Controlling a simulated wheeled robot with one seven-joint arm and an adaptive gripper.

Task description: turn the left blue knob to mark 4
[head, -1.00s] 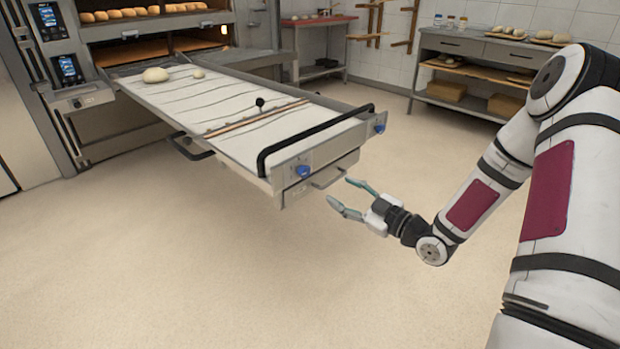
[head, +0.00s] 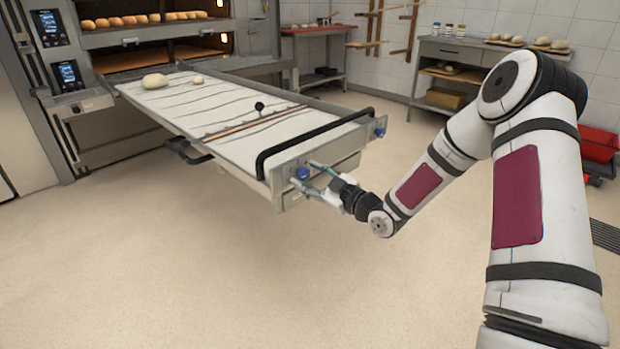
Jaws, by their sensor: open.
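The left blue knob (head: 302,173) sits on the front end panel of the long loader tray (head: 283,182), below the left end of the black handle bar. My gripper (head: 309,177) is open, with its two teal fingers apart. The fingertips are at the knob, one above and one below it in the head view. I cannot tell whether they touch it. The right blue knob (head: 380,132) is on the same panel, further right. The marks around the left knob are too small to read.
The black handle bar (head: 310,138) runs along the tray's front, just above my gripper. Dough pieces (head: 155,81) lie on the tray's far end, by the oven (head: 150,40). A red bin (head: 598,145) stands at the right. The floor in front is clear.

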